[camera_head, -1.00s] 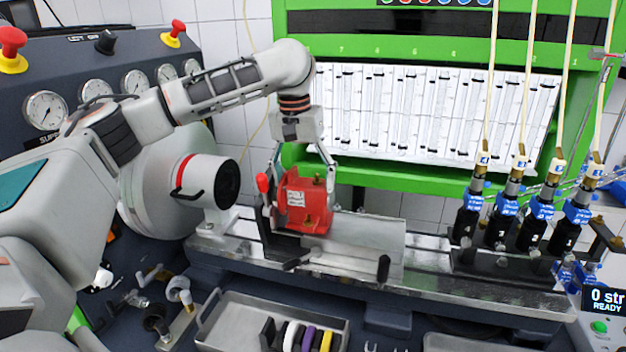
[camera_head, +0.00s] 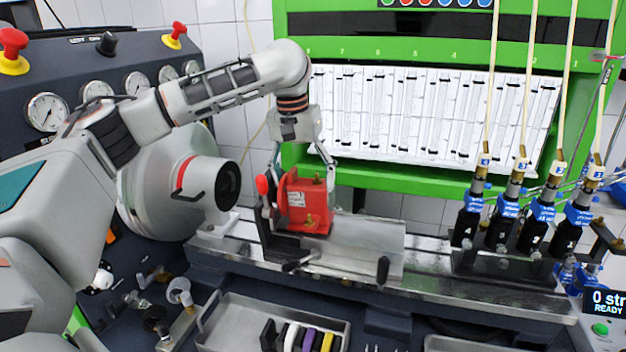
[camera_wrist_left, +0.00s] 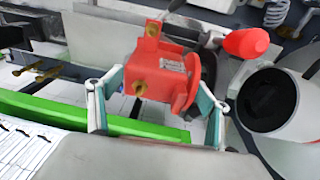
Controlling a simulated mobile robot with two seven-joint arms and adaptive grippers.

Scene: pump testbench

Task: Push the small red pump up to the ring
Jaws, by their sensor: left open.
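The small red pump (camera_head: 310,208), a boxy body with a label and brass fittings, sits upright on the bench rail by a dark bracket. The red ring (camera_head: 183,172) is a band around the grey drive housing to the left, and a clear gap separates it from the pump. My left gripper (camera_head: 302,180) reaches down from above, its open fingers on either side of the pump. In the left wrist view the pump (camera_wrist_left: 150,68) lies between the fingers (camera_wrist_left: 158,90); finger contact cannot be told. My right gripper is not in view.
A red-knobbed lever (camera_head: 262,185) stands just left of the pump. The drive's dark open end (camera_head: 228,186) faces it. Several black injectors (camera_head: 502,228) stand farther right. A metal tray (camera_head: 240,325) is in front.

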